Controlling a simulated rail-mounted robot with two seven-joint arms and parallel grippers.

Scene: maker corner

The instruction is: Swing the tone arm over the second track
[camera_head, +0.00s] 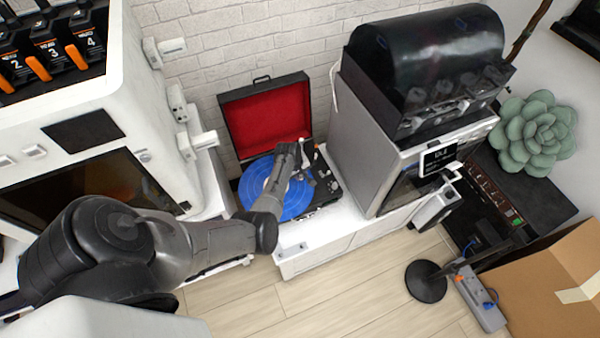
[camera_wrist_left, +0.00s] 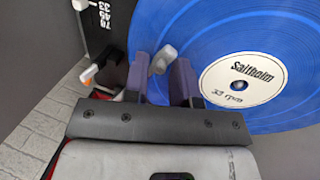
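The record player (camera_head: 331,195) is a dark case with its red-lined lid (camera_head: 266,117) open against the brick wall. A blue record (camera_head: 257,184) lies on it; the left wrist view shows the record (camera_wrist_left: 225,25) with a cream label reading "Saltholm 33 rpm" (camera_wrist_left: 240,84). My left gripper (camera_head: 298,160) is over the record's right part. In the left wrist view its two purple fingers (camera_wrist_left: 161,78) stand apart. A small pale grey piece (camera_wrist_left: 163,58), probably the tone arm's head, shows between the fingertips; contact is unclear. The rest of the tone arm is mostly hidden. My right gripper is out of view.
A white-tipped lever with orange (camera_wrist_left: 90,73) sits near the speed numbers (camera_wrist_left: 102,14). A large grey machine (camera_head: 372,130) stands close right of the player, a white machine (camera_head: 150,110) close left. A cardboard box (camera_head: 545,285) stands at lower right.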

